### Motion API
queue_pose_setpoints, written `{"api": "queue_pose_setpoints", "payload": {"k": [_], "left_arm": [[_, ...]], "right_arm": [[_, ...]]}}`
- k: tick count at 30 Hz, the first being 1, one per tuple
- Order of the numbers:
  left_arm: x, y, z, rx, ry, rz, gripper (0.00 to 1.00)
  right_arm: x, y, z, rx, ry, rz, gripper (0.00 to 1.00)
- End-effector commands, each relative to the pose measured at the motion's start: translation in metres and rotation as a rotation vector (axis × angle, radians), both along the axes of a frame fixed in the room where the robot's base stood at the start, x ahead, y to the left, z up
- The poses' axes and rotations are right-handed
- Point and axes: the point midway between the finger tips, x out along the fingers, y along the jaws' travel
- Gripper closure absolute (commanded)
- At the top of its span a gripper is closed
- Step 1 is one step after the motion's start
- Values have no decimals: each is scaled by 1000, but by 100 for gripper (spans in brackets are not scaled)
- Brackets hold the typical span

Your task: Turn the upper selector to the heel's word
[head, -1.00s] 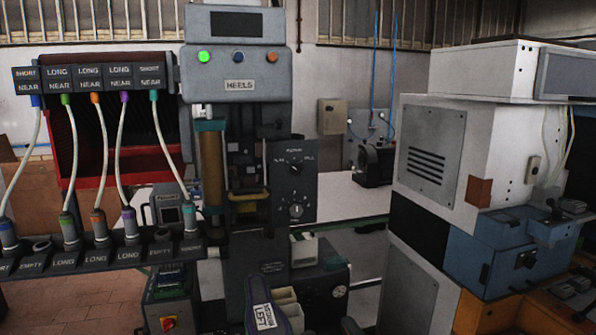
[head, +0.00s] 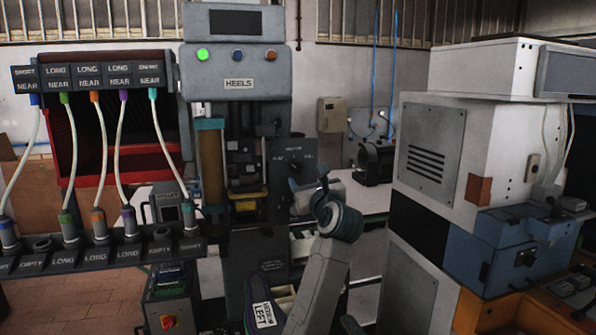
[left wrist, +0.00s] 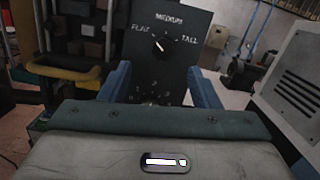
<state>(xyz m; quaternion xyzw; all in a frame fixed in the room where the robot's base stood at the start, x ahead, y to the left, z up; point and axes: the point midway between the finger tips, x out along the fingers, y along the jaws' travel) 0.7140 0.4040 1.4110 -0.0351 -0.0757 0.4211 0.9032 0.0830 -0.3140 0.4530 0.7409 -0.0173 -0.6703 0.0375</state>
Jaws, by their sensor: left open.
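The dark selector panel (left wrist: 185,70) fills the middle of the left wrist view, lettered FLAT, MEDIUM and TALL. Its upper selector (left wrist: 162,43) is a black knob whose white mark seems to point up and left, towards FLAT. The knob also shows in the head view (head: 295,163). The lower knob (left wrist: 151,99) is partly hidden by my gripper. My left gripper (left wrist: 160,84) is open and empty, its blue fingers spread below the upper selector, in front of the panel. In the head view, a dark item with a white label (head: 264,315) reads LEFT; its smaller word is unclear. My right gripper is out of view.
The heel press (head: 237,85) bears a HEELS sign and a lit green lamp. A yellow-edged part (left wrist: 65,72) stands left of the panel. Hoses and a labelled rack (head: 100,258) are at the left. A white and blue machine (head: 440,150) stands at the right.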

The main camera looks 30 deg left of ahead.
Motion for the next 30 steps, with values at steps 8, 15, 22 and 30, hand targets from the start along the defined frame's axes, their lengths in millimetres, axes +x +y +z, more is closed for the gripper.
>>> {"api": "queue_pose_setpoints", "payload": {"k": [8,15,22,30], "left_arm": [[18,9,2,-131,18,-18,43],[46,43,4,-128,19,-16,43],[70,71,2,-127,19,-17,43],[80,81,-2,-128,16,-19,43]], "right_arm": [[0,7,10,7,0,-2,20],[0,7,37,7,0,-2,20],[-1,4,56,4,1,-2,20],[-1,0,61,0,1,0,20]]}}
